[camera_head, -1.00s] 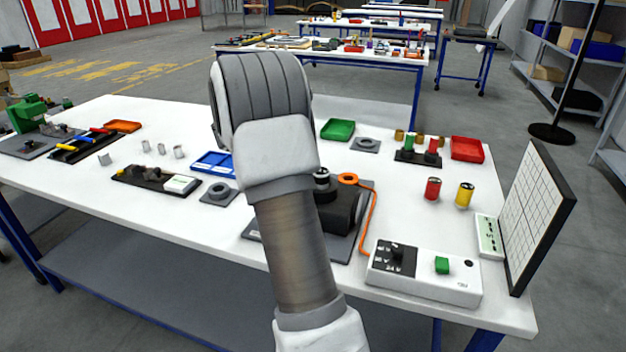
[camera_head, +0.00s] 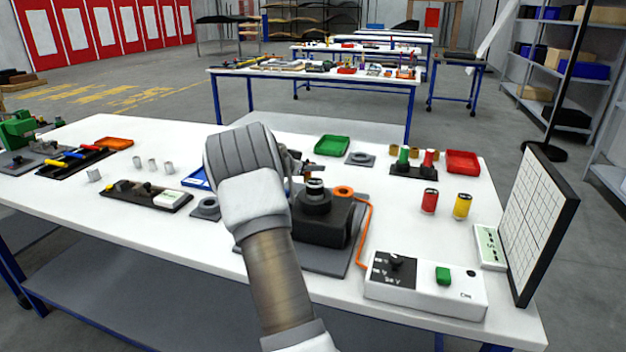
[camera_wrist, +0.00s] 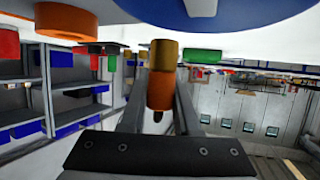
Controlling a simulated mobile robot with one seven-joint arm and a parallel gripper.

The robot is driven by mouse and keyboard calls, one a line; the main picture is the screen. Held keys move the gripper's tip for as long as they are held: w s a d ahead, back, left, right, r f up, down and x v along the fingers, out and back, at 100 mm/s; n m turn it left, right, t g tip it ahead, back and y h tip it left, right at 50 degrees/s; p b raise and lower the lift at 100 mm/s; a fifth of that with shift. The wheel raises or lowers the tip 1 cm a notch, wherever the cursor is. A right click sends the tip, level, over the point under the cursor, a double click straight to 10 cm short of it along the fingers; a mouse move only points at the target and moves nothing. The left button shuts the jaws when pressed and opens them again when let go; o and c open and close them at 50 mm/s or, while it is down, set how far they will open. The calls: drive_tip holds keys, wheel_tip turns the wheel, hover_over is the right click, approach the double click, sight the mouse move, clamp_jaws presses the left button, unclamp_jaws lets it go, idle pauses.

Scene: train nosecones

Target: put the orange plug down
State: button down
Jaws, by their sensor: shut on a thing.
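My gripper (camera_head: 303,172) shows beside the pale wrist housing, above the table and close to the black block with a silver-topped post (camera_head: 315,195). It is shut on the orange plug (camera_wrist: 160,90), which has a brass-coloured end (camera_wrist: 163,54). In the wrist view the plug sits between the two grey fingers. In the head view only a small part of the plug shows, and the wrist hides part of the gripper. I cannot tell whether the plug touches anything below it.
An orange ring (camera_head: 343,191) on an orange cable lies beside the black block. A control box (camera_head: 425,285) and an upright grid panel (camera_head: 540,225) stand at the right. Green (camera_head: 332,145) and red (camera_head: 463,161) trays lie behind. Red and yellow cylinders stand at the right.

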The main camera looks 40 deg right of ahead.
wheel_tip(320, 180, down, 3)
drive_tip(key=shift+r+b, duration=0.15)
drive_tip(key=shift+b, duration=0.15)
drive_tip(key=c, duration=0.6)
unclamp_jaws()
drive_tip(key=shift+c, duration=0.2)
drive_tip(key=shift+r, duration=0.1)
